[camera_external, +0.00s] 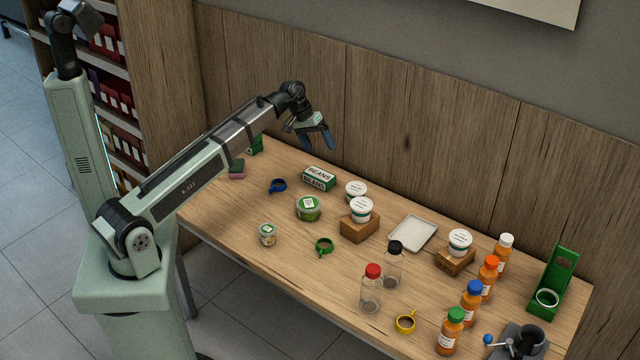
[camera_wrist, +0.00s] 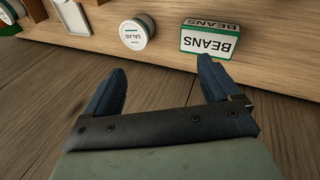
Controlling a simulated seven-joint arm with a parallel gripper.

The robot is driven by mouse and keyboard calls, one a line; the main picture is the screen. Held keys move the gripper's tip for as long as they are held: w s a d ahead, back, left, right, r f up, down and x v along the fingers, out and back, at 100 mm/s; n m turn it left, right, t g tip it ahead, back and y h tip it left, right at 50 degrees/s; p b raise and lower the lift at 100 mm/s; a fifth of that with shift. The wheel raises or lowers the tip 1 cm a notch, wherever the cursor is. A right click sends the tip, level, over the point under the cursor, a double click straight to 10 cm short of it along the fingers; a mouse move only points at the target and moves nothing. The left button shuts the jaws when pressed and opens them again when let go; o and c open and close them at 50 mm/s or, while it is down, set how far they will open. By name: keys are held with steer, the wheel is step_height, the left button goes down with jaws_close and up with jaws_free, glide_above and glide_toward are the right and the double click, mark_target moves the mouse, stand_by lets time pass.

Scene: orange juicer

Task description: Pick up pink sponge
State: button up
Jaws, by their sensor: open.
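The pink sponge (camera_external: 236,175) lies at the far left end of the wooden table in the external view, with a dark green top part and a pink lower part. My arm passes close to it in the picture. My gripper (camera_external: 316,140) is raised above the back of the table, to the right of the sponge and well apart from it. In the wrist view my gripper (camera_wrist: 160,88) has its two blue fingers spread wide with nothing between them. The sponge does not show in the wrist view.
A beans box (camera_external: 319,178) stands below my gripper; it shows in the wrist view (camera_wrist: 209,40) too. A blue mug (camera_external: 278,186) sits right of the sponge. A green box (camera_external: 256,145) is behind it. Jars, bottles and a white tray (camera_external: 413,233) fill the right.

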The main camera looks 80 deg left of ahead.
steer(key=s+a+f+n+g+y, duration=0.1)
steer(key=s+a+f+n+g, duration=0.15)
steer(key=s+a, duration=0.75)
steer(key=n+g, duration=0.2)
steer(key=n, duration=0.2)
glide_above(237, 166)
step_height(237, 166, down, 2)
steer(key=shift+y, duration=0.4)
steer(key=f, duration=0.7)
steer(key=shift+w+d+f, duration=0.15)
steer(key=shift+w+f, duration=0.1)
steer(key=shift+f, duration=0.05)
steer(key=shift+s+a+f, duration=0.1)
steer(key=shift+s+f, duration=0.05)
steer(key=shift+f, duration=1.15)
steer(key=shift+s+a+f, duration=0.1)
steer(key=shift+s+f, duration=0.05)
steer(key=shift+f, duration=1.15)
steer(key=c, duration=1)
